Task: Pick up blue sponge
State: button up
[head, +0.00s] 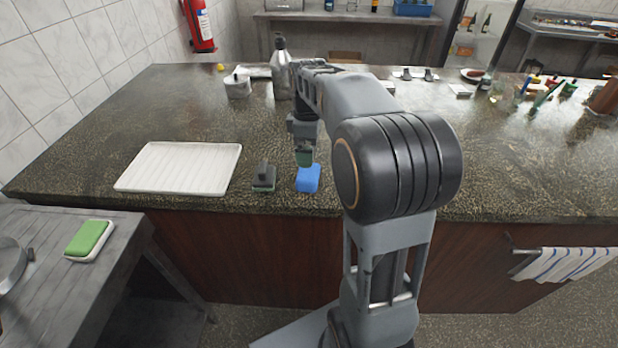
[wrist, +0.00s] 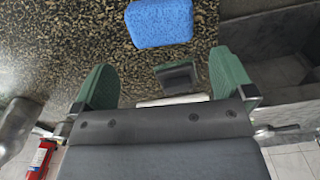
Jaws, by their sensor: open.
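The blue sponge (head: 308,178) lies on the dark speckled counter near its front edge. In the wrist view the sponge (wrist: 159,22) is at the top, ahead of the fingers and not between them. My gripper (head: 304,158) is above the counter, just over or behind the sponge in the head view. In the wrist view the two green fingers of my gripper (wrist: 166,85) are spread apart, with no object held. They look clear of the sponge.
A dark-handled scrubber (head: 264,178) stands just left of the sponge. A white ribbed tray (head: 180,167) lies further left. A metal bottle (head: 281,75) and a pot (head: 237,87) stand at the back. A green-and-white sponge (head: 89,239) lies on the lower side table.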

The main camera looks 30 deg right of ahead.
aim_at(309, 171)
notch_tip(309, 171, down, 10)
jog(key=shift+s+r, duration=0.1)
dwell(0.5)
jog(key=c, duration=0.6)
jog(key=shift+o, duration=0.2)
